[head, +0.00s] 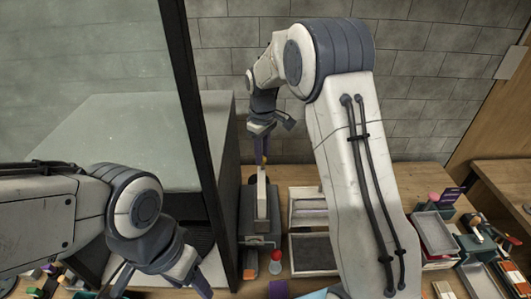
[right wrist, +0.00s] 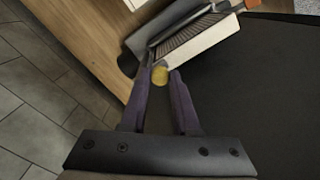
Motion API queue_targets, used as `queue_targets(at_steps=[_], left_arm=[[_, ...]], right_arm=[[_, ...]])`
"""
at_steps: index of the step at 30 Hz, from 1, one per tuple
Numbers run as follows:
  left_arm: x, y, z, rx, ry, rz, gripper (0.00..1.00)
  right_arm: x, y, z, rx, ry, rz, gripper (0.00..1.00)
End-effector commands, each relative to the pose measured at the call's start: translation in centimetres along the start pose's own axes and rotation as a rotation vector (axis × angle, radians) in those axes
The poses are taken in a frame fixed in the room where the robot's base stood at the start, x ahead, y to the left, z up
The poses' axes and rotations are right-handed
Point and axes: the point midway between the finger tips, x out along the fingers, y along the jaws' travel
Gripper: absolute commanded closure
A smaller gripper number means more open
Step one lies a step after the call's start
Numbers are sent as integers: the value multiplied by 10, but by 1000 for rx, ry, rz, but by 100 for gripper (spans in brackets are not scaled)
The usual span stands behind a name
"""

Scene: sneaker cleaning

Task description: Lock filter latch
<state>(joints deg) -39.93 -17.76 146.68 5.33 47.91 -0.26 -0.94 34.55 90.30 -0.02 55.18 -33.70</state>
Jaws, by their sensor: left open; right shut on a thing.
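My right gripper (head: 262,158) points down at the back of the table, over a pale upright part (head: 262,196) on a dark grey unit (head: 258,240). In the right wrist view its purple fingers (right wrist: 160,88) are shut on a small yellow round piece (right wrist: 159,75). I cannot tell for sure whether this piece is the filter latch. Just beyond it lies a pale-edged part with dark ribs (right wrist: 190,40), which looks like the filter. My left gripper (head: 160,287) is open and empty at the lower left, its tips near the bottom edge of the picture.
A glass panel with a dark post (head: 200,130) stands between my two grippers. A tray rack (head: 312,252) is right of the grey unit, and a red-topped bottle (head: 275,264) is in front. Grey trays (head: 436,234) and small items crowd the right side.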

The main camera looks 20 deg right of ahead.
Motion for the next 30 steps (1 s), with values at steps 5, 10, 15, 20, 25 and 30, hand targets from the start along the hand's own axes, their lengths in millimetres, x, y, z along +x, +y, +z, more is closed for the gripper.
queue_targets(at_steps=[5,10,15,20,25,30], left_arm=[[-1,0,0,0,0,0,42],[-1,0,0,0,0,0,42],[-2,0,0,0,0,0,42],[-2,0,0,0,0,0,42],[-2,0,0,0,0,0,42],[-1,0,0,0,0,0,42]], right_arm=[[-2,-2,-3,70,4,2,100],[-2,-2,-4,104,4,2,100],[-2,-3,-5,116,4,2,100],[-2,-3,-5,116,5,2,100],[-2,-3,-5,116,5,2,59],[-1,-3,-5,115,3,1,41]])
